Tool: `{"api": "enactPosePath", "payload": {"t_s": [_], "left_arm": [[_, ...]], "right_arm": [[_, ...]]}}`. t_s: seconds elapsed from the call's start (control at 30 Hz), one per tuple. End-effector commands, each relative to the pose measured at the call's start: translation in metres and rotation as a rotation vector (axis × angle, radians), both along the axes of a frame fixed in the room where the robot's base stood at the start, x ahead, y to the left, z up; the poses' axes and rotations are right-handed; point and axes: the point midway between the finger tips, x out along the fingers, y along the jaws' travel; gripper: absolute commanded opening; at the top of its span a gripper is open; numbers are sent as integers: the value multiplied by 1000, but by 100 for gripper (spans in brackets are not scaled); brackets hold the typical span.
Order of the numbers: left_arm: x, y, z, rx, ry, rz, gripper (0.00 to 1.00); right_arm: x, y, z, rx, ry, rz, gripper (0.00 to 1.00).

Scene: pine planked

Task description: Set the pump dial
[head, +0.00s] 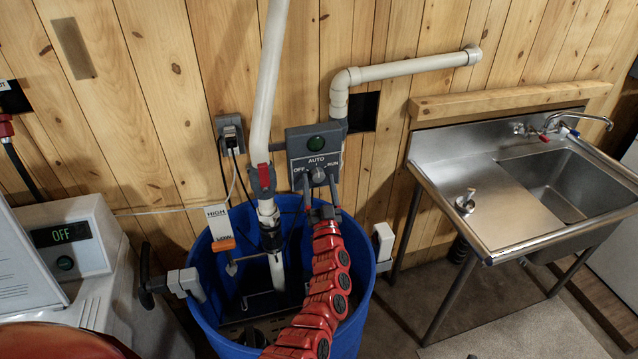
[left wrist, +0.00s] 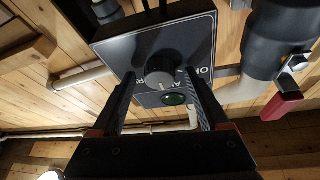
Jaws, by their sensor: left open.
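The pump dial (head: 318,175) is a dark round knob on a grey control box (head: 300,150) on the plank wall. OFF is at its left, AUTO above and RUN at its right; I cannot read its pointer surely. My left gripper (head: 322,196), on the red arm, is in front of the dial. In the left wrist view, which is upside down, the dial (left wrist: 158,70) shows between the open fingers of my left gripper (left wrist: 160,80). One finger is on each side; I cannot tell whether they touch it. My right gripper is not in view.
A green lamp (head: 316,143) sits above the dial. A blue barrel (head: 215,290) stands below the box. A white pipe (head: 265,90) with a red-handled valve (head: 264,178) rises left of it. A steel sink (head: 500,190) is at the right.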

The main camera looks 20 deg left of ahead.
Motion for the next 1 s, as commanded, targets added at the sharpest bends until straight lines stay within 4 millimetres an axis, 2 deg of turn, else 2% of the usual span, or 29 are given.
{"api": "enactPosePath", "payload": {"t_s": [0.1,0.53,0.77,1.0], "left_arm": [[0,0,0,0,0,0,76],[0,0,0,-1,0,0,0],[0,0,-1,-11,-8,0,0],[0,-1,-5,-84,-59,1,0]], "right_arm": [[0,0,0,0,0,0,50],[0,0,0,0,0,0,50],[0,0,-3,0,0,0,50],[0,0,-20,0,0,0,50]]}}
